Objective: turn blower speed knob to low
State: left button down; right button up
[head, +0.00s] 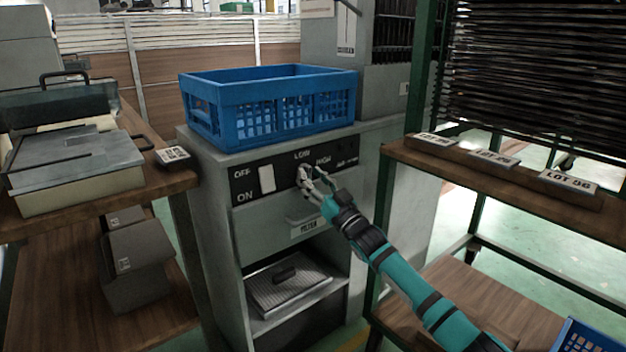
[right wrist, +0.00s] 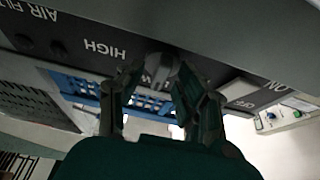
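The grey blower speed knob (head: 303,173) is on the dark panel (head: 352,146) of the grey cabinet, below the LOW label and left of HIGH. It also shows in the right wrist view (right wrist: 162,68), upside down. My right gripper (head: 312,177) reaches it from the front right. In the right wrist view its fingertips (right wrist: 163,72) lean in on both sides of the knob and appear to touch it. The knob's pointer is hidden, so its exact setting cannot be read. My left gripper is not in view.
A white OFF/ON switch (head: 267,179) is left of the knob. A blue crate (head: 265,122) stands on the cabinet. A handle labelled FILTER (head: 309,227) is below. A wooden shelf with lot signs (head: 500,180) is right of my arm; a bench (head: 150,192) is left.

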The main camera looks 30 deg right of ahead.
jog(key=shift+f, duration=0.1)
jog(key=shift+s+f, duration=0.15)
jog(key=shift+s, duration=0.15)
jog(key=v, duration=1.1)
jog(key=shift+s, duration=0.15)
